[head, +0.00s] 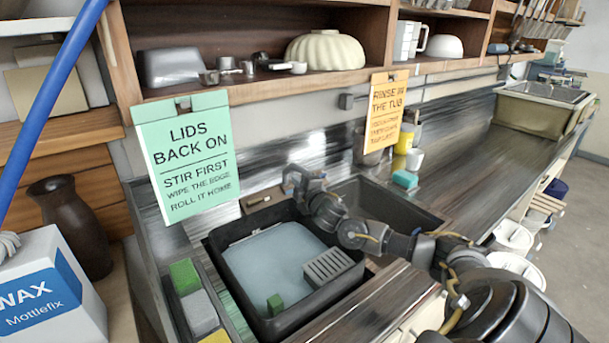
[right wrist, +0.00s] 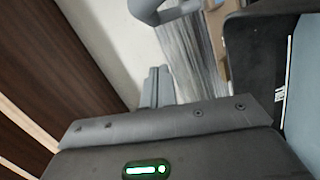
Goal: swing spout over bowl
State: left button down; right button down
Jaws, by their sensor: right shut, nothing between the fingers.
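The sink has a dark bowl on the right (head: 385,200), with nothing seen in its visible part. A black tub (head: 215,243) of cloudy water sits on the left side of the sink. My right arm reaches across to the back of the sink. In the head view, its gripper and a grey curved piece overlap there and are hard to separate. In the right wrist view, the fingers of my right gripper (right wrist: 157,75) are together and empty. A smooth grey curved piece, apparently the spout (right wrist: 160,10), lies just beyond the fingertips, apart in the picture. My left gripper is out of view.
A green sign (head: 187,150) and an orange sign (head: 385,112) hang from the shelf. A teal sponge (head: 405,180) lies right of the sink.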

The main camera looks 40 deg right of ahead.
jog(key=d, duration=0.1)
jog(key=w+d+p, duration=0.1)
jog(key=d, duration=0.1)
jog(key=shift+w+f, duration=0.1)
jog(key=shift+f, duration=0.05)
jog(key=shift+d+f+p, duration=0.3)
jog(key=shift+d+p, duration=0.1)
jog(key=shift+d, duration=0.2)
jog(key=shift+d, duration=0.1)
